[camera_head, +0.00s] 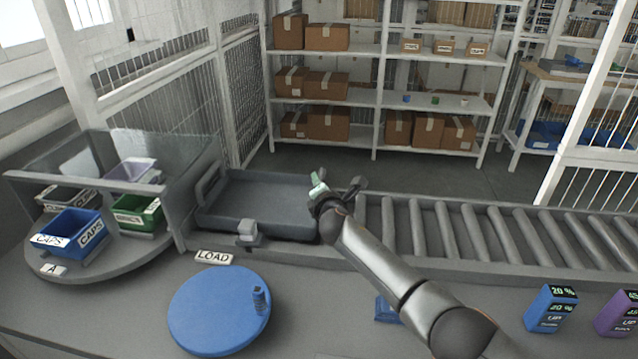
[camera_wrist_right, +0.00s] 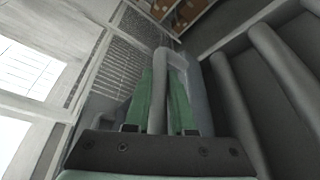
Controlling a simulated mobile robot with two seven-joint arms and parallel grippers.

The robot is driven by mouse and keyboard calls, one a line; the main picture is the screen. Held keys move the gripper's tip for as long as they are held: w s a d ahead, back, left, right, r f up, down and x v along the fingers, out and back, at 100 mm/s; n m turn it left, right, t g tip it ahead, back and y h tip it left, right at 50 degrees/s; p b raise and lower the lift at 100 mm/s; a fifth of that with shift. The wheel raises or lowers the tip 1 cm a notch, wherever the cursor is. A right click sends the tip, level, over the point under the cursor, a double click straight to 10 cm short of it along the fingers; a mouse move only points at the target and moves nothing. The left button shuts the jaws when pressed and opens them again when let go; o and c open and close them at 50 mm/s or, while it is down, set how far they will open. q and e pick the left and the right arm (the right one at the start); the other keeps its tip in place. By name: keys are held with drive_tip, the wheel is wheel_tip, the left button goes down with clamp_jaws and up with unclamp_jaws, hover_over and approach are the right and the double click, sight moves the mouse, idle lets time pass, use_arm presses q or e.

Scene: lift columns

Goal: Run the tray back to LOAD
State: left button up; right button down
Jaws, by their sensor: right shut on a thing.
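The dark grey tray (camera_head: 262,195) lies at the left end of the roller conveyor, behind the LOAD sign (camera_head: 213,257). It looks empty. My right gripper (camera_head: 318,188) is at the tray's right end. In the right wrist view its green fingers (camera_wrist_right: 160,105) are shut on the tray's grey handle (camera_wrist_right: 160,65), one finger on each side of the bar. My right arm hides part of the conveyor and the tray's right front corner. My left gripper is not in view.
Bare rollers (camera_head: 480,235) run off to the right. A small grey block (camera_head: 249,232) stands at the tray's front edge. A glass-screened turntable (camera_head: 110,262) with several bins is at left. A blue disc (camera_head: 215,315) lies in front.

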drive_tip(key=shift+a+r, duration=0.25)
drive_tip(key=c, duration=1.2)
unclamp_jaws()
drive_tip(key=shift+c, duration=0.2)
drive_tip(key=o, duration=0.3)
drive_tip(key=shift+a+f, duration=0.1)
drive_tip(key=shift+o, duration=0.9)
drive_tip(key=shift+f, duration=0.1)
